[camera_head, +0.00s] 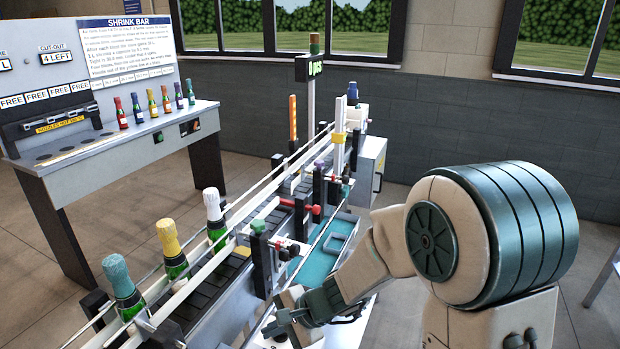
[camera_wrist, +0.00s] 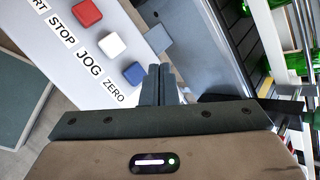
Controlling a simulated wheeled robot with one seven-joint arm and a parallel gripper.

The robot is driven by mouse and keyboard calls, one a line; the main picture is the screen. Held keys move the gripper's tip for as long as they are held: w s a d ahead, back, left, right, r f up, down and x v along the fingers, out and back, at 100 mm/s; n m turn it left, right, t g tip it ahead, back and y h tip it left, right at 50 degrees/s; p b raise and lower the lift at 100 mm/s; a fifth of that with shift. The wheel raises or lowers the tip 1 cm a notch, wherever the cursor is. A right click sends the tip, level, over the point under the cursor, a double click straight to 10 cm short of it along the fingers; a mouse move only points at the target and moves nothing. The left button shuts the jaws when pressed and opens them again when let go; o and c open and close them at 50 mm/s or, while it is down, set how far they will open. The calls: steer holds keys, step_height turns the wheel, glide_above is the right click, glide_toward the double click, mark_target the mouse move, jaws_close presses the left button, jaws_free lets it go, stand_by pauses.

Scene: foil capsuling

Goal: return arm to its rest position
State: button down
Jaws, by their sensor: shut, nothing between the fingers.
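My gripper (camera_wrist: 158,84) shows in the wrist view with its two dark fingers together and nothing between them. Its fingertips are over the edge of a pale control panel (camera_wrist: 72,62), close to a blue button (camera_wrist: 134,73); I cannot tell whether they touch anything. A white button (camera_wrist: 111,44) and a red button (camera_wrist: 87,12) sit farther along the panel, beside the labels STOP, JOG and ZERO. In the head view my gripper (camera_head: 280,325) is low at the conveyor's near side, and my arm reaches down to it from the right.
A conveyor (camera_head: 222,275) with rails runs diagonally, carrying green bottles with teal, yellow and white tops (camera_head: 170,240). A teal tray (camera_head: 318,262) lies beside it. A shrink bar bench (camera_head: 110,150) stands at the left. Open floor lies right of the conveyor, behind my arm.

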steer(key=s+d+r+n+h, duration=0.3)
steer(key=s+d+r, duration=0.1)
steer(key=d, duration=0.4)
steer(key=s+d+r+n+t+h, duration=0.1)
steer(key=s+d+r+n+h, duration=0.1)
steer(key=d, duration=0.6)
steer(key=s+d+r+n+h, duration=0.3)
steer(key=s+d+r+n, duration=0.1)
steer(key=s+d+r, duration=0.2)
steer(key=shift+s+d+r+n+t+h, duration=0.3)
steer(key=shift+s+d+n+t, duration=0.15)
steer(key=shift+d, duration=0.5)
